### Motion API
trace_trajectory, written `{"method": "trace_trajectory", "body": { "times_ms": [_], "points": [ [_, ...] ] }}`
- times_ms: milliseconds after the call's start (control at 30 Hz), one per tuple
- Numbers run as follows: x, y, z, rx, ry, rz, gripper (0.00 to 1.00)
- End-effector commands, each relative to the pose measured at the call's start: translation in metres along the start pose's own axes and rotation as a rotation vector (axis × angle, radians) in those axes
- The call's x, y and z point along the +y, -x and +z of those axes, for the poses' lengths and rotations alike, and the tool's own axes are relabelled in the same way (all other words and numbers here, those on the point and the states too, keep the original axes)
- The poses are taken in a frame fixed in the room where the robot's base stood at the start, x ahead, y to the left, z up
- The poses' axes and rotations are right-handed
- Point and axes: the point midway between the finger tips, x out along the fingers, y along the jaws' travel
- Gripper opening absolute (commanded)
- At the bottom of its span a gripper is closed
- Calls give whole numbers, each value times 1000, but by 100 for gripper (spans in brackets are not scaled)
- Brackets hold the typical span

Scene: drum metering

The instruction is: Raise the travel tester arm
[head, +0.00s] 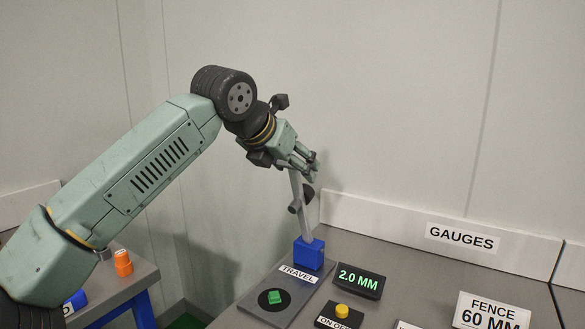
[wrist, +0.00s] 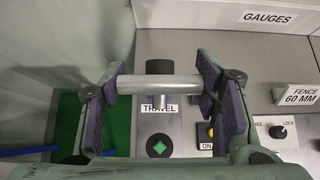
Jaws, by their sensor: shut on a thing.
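The travel tester (head: 285,297) is a grey base plate labelled TRAVEL, with a blue block at its back and a green square on a black disc at its front. Its grey arm (head: 306,225) stands steeply up from the blue block, leaning slightly left, with a dark cylinder on it. My gripper (head: 305,162) is at the arm's upper end. In the wrist view, my gripper (wrist: 162,82) is shut on the arm's grey crossbar (wrist: 155,85), which spans between the two finger pads. The green square (wrist: 159,146) shows below the bar.
Right of the tester stand a display reading 2.0 MM (head: 359,281), a yellow button (head: 342,311) and a FENCE 60 MM sign (head: 490,314). A low back rail (head: 390,232) carries a GAUGES label. An orange bottle (head: 123,263) stands on the left bench. The wall is close behind.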

Motion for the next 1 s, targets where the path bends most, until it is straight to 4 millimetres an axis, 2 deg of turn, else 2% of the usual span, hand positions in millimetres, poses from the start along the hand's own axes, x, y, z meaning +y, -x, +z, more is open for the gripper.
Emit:
{"method": "trace_trajectory", "body": {
  "times_ms": [367,400,700,1000],
  "points": [
    [0,1,2,-6,0,0,6],
    [0,1,2,-6,0,0,57],
    [0,0,1,-2,0,0,77],
    [0,1,0,-1,0,0,77]
  ]
}}
